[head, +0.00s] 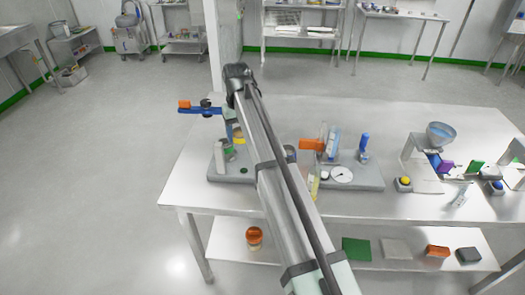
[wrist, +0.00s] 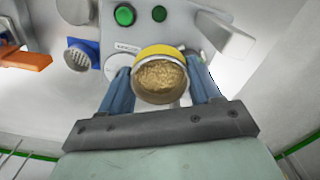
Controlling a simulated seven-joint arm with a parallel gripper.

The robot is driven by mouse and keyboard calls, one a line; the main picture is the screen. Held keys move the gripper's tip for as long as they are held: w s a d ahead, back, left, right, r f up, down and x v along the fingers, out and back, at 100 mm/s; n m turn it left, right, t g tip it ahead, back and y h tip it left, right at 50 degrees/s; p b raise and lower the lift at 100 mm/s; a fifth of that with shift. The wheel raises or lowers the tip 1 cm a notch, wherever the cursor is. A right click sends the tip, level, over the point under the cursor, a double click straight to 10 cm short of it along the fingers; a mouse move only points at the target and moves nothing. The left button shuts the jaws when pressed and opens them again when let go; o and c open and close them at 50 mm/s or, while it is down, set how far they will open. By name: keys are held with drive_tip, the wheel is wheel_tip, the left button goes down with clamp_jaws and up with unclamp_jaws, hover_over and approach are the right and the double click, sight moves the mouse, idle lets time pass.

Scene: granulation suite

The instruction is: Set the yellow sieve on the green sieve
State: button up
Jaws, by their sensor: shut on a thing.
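The yellow sieve (wrist: 160,50) is a short round cup with a yellow rim and tan granules inside. My gripper (wrist: 163,88) has its blue fingers on either side of the sieve and is shut on it. In the head view the sieve's yellow band (head: 239,141) shows just left of my arm, above the left grey base. A green part (head: 230,151) shows below and left of it; I take this for the green sieve, but it is small and partly hidden. I cannot tell whether the two touch. The wrist view shows a green disc (wrist: 124,14) on the grey base beyond the sieve.
A white lever (wrist: 224,34) stands close to the right finger. A second grey base with a dial (head: 341,175) stands right of my arm. The table's front left is clear.

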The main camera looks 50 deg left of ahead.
drive_tip(key=s+a+r, duration=0.2)
drive_tip(key=a, duration=0.5)
drive_tip(key=shift+f, duration=2.5)
drive_tip(key=shift+f, duration=0.9)
idle(0.6)
drive_tip(key=o, duration=1.2)
drive_tip(key=shift+o, duration=0.6)
drive_tip(key=shift+r, duration=0.15)
wheel_tip(320, 180, up, 8)
idle(0.4)
